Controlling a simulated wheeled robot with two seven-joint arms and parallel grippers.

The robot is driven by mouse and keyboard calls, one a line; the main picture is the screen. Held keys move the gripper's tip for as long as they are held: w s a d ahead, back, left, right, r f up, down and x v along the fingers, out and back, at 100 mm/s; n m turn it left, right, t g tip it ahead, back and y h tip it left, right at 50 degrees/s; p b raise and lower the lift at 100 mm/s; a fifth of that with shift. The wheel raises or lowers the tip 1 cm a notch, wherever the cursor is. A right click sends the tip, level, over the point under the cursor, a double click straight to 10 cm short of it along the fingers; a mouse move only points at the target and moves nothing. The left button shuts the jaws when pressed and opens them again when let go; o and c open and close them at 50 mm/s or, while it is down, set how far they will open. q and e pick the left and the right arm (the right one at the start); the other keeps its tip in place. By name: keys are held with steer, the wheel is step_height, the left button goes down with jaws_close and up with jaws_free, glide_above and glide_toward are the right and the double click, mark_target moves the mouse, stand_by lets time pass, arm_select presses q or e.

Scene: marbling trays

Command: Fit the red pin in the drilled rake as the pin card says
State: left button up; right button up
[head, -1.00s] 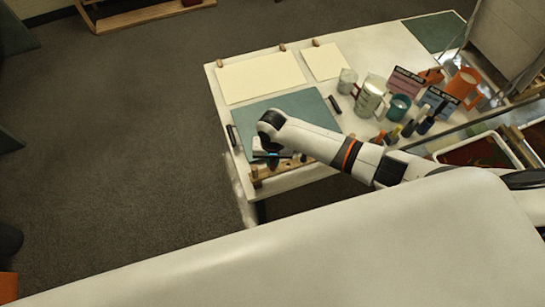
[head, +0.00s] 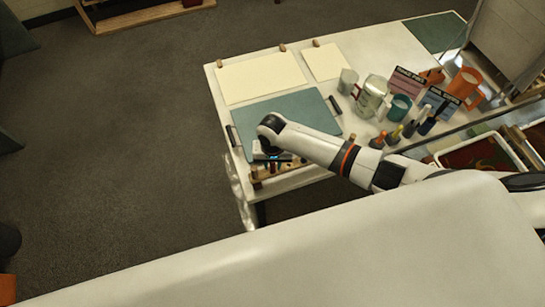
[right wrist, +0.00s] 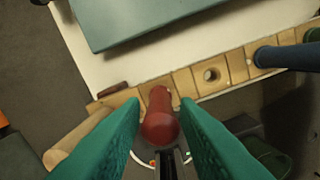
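The drilled rake, a light wooden bar (right wrist: 237,66), lies along the table's near edge; its end also shows in the head view (head: 257,182). The red pin (right wrist: 160,118) stands at the rake, its narrow end towards the bar; whether it is seated in a hole is hidden. My right gripper (right wrist: 160,103) has its green fingers on both sides of the pin, with slim gaps showing. In the head view the right gripper (head: 272,160) is over the rake. A blue pin (right wrist: 285,57) stands in the rake, beside an empty hole (right wrist: 211,75). My left gripper is not in view.
Two small cards, one pink (head: 406,84) and one blue (head: 438,102), stand at the right; their text is unreadable. Cups, jugs and bottles crowd around them. A teal tray (head: 290,110) lies behind the rake, with pale sheets (head: 262,78) beyond.

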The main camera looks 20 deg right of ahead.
steer(key=shift+o, duration=1.1)
step_height(320, 180, up, 12)
steer(key=b, duration=0.1)
